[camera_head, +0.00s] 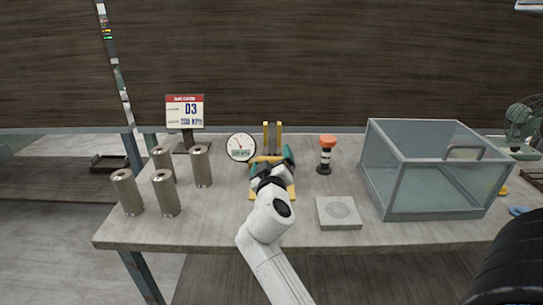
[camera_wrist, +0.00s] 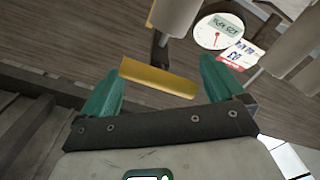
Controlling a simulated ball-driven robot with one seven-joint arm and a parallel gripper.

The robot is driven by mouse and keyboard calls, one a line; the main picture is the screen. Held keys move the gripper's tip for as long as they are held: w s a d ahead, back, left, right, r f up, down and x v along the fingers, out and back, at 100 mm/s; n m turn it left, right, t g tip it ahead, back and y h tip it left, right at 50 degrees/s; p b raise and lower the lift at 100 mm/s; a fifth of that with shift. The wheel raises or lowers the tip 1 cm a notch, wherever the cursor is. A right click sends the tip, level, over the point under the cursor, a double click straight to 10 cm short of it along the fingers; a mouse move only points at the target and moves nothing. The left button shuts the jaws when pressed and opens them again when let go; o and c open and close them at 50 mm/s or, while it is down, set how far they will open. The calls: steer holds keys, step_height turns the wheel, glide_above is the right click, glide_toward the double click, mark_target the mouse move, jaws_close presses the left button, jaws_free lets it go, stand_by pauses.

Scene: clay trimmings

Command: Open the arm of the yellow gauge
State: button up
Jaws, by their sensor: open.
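The yellow gauge (camera_head: 272,136) stands near the middle of the table, with two yellow uprights and a round white dial (camera_head: 240,147) at its left. My gripper (camera_head: 272,161) is in front of the uprights and hides much of the gauge's lower part. In the wrist view, my gripper (camera_wrist: 161,66) has its teal fingers spread wide. A yellow bar (camera_wrist: 158,78) shows between the fingers, with visible gaps on both sides. The dial (camera_wrist: 218,32) also shows there, beyond the right finger. I cannot tell whether the bar is the gauge's arm.
Several metal cylinders (camera_head: 166,193) and a sign (camera_head: 185,112) stand to the left. A black post with an orange top (camera_head: 327,141), a grey square block (camera_head: 339,213) and a clear-walled bin (camera_head: 430,205) are to the right. The table front between cylinders and block is mostly clear.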

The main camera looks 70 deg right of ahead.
steer(key=shift+x, duration=0.9)
